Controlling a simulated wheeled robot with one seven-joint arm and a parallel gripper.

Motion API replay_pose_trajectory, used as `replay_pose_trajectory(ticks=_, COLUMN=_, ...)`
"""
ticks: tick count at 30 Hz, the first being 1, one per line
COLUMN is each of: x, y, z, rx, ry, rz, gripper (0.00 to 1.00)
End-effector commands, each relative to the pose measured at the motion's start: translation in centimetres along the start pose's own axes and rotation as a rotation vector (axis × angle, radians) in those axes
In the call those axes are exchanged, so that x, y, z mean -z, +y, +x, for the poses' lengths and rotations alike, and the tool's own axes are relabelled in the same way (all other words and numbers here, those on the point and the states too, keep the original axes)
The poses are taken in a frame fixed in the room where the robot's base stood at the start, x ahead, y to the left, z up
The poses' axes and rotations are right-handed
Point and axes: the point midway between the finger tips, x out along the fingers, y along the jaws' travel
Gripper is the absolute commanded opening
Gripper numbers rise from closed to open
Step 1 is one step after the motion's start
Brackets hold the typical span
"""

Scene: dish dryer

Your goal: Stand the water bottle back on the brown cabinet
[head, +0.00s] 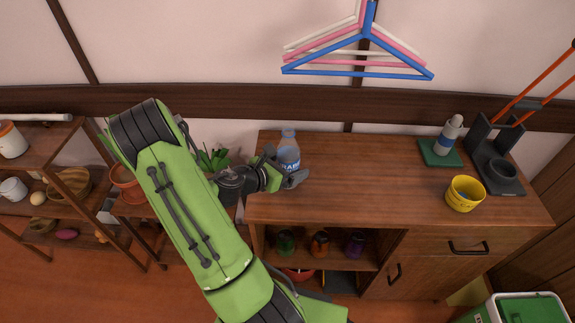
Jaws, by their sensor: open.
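The water bottle (289,153) is clear with a blue label and stands upright at the left end of the brown cabinet (365,180). My gripper (294,177) is at the bottle's lower front, with its jaws open. The gripper hides the bottle's base, so I cannot tell exactly how the base meets the cabinet top or whether the fingers touch the bottle. My green arm reaches in from the lower middle and covers part of the cabinet's left side.
A yellow cup (464,194), a white bottle on a green base (440,153) and a dark stand (495,170) occupy the cabinet's right end. Its middle top is clear. Hangers (360,55) hang above. A potted plant (128,184) and a shelf (60,160) are left.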

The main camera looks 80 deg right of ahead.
Motion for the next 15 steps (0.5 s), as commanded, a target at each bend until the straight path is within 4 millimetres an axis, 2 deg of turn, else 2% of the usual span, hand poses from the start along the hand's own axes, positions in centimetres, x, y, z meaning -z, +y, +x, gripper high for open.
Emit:
replay_pose_trajectory(ticks=5, x=-0.5, y=0.0, z=-0.2, rx=0.000, ry=0.000, rz=0.001, gripper=0.93)
replay_pose_trajectory(ticks=7, x=-0.3, y=0.1, z=-1.3, rx=-0.004, ry=0.002, rz=-0.004, gripper=0.93)
replay_pose_trajectory(ticks=15, x=-0.6, y=0.2, z=-8.6, rx=-0.008, ry=0.001, rz=-0.004, gripper=0.93)
